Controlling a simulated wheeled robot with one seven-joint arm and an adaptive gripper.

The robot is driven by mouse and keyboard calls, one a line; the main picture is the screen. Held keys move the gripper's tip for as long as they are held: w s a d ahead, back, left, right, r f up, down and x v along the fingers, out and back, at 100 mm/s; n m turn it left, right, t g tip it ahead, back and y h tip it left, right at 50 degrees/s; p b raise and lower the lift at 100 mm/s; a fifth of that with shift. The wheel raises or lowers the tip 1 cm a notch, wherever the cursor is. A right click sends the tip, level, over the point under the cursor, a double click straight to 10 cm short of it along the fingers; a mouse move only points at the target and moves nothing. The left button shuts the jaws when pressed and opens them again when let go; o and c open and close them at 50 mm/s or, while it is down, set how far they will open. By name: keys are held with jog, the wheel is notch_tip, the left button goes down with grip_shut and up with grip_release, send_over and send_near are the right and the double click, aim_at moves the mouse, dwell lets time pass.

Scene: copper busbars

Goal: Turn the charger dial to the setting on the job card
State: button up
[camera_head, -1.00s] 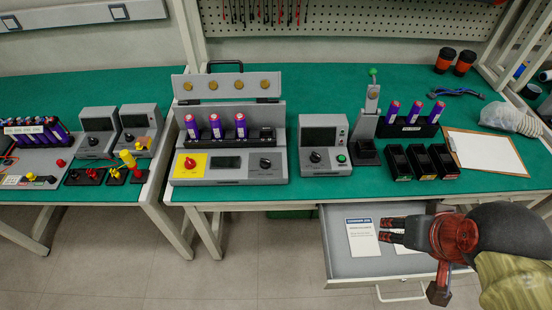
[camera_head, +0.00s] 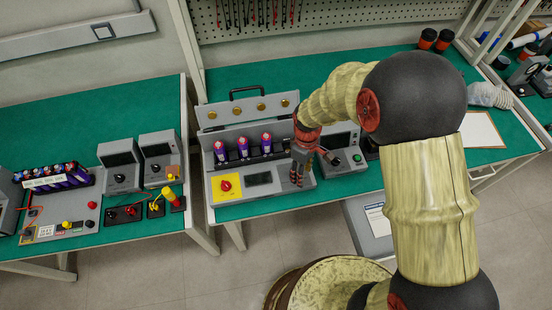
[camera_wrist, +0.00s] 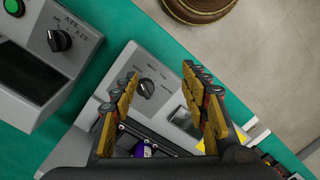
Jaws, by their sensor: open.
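The charger (camera_head: 222,149) is a grey bench unit with an open lid and three purple cells in its bay. Its black dial (camera_wrist: 146,89) shows in the wrist view, with small labels around it that I cannot read. My gripper (camera_head: 297,183) points down over the right part of the charger's front panel and hides the dial in the head view. In the wrist view my gripper (camera_wrist: 160,73) is open, its fingers spread on either side of the dial and apart from it. A white card (camera_head: 377,218) lies in the drawer; its text is unreadable.
The charger's red knob (camera_head: 225,185) on a yellow plate and its display (camera_head: 258,179) are left of my gripper. A grey meter (camera_head: 340,145) with its own knob (camera_wrist: 60,40) stands close on the right. The open drawer (camera_head: 362,232) juts out below the bench edge.

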jog(key=w+a, duration=0.1)
jog(key=w+n, duration=0.1)
jog(key=w+a+n+t, duration=0.1)
jog(key=w, duration=0.1)
jog(key=shift+a+r, duration=0.2)
jog(key=shift+a, duration=0.1)
jog(key=shift+w+d+n, duration=0.1)
jog(key=shift+w+n, duration=0.1)
jog(key=shift+n, duration=0.5)
jog(key=shift+f+b, duration=0.75)
jog(key=shift+f, duration=3.1)
jog(key=shift+c, duration=0.6)
jog(key=c, duration=1)
